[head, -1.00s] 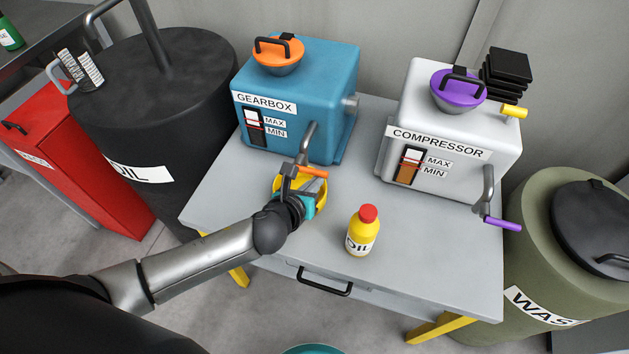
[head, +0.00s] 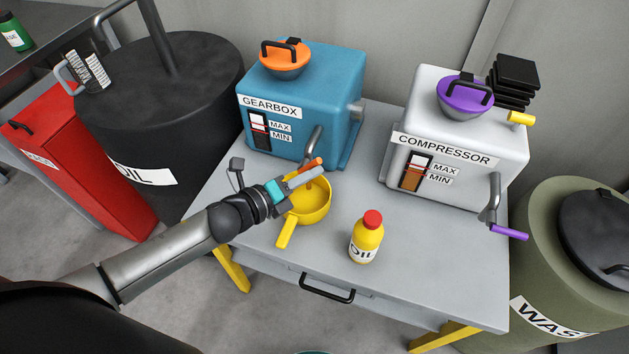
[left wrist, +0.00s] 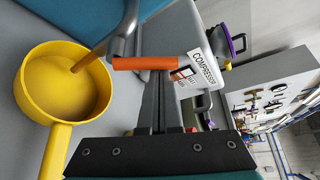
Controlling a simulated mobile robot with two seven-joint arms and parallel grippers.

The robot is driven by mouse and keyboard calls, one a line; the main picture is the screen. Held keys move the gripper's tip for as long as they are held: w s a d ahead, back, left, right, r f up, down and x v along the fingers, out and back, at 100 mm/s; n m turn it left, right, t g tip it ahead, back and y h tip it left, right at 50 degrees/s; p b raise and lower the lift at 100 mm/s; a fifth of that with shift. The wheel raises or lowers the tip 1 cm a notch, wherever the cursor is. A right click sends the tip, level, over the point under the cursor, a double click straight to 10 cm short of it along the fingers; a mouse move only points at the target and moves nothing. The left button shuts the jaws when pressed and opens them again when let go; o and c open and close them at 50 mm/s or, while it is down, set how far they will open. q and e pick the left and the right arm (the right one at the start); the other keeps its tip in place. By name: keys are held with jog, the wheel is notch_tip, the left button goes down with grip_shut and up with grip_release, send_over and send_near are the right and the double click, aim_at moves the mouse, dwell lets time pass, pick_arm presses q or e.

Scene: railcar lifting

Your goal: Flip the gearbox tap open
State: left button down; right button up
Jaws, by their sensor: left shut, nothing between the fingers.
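The blue gearbox (head: 318,92) stands at the back left of the table. Its grey tap pipe (head: 314,140) has an orange handle (head: 312,163), also seen in the left wrist view (left wrist: 145,63). A brown stream (left wrist: 88,62) runs from the tap into the yellow pan (head: 316,207) below it; the pan also shows in the left wrist view (left wrist: 38,85). My left gripper (head: 320,173) is shut and empty, its fingertips close to the handle, above the pan; whether they touch the handle I cannot tell. My right gripper is not in view.
A yellow oil bottle (head: 366,240) with a red cap stands at the table's front. The white compressor (head: 468,130) with a purple-handled tap (head: 508,231) is at right. A black oil barrel (head: 160,110) and an olive waste barrel (head: 560,270) flank the table (head: 420,275).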

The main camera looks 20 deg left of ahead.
pick_arm(q)
jog(key=n+b, duration=0.1)
jog(key=a+n+t+h+b, duration=0.1)
jog(key=shift+a+r+n+h, duration=0.2)
jog(key=shift+r+n+h, duration=0.05)
jog(key=shift+n+h, duration=0.05)
jog(key=shift+a+r+n+t+h+b, duration=0.3)
jog(key=shift+a+n+t+b, duration=0.3)
jog(key=shift+n+b, duration=0.5)
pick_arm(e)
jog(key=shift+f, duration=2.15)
pick_arm(q)
jog(key=shift+w, duration=0.1)
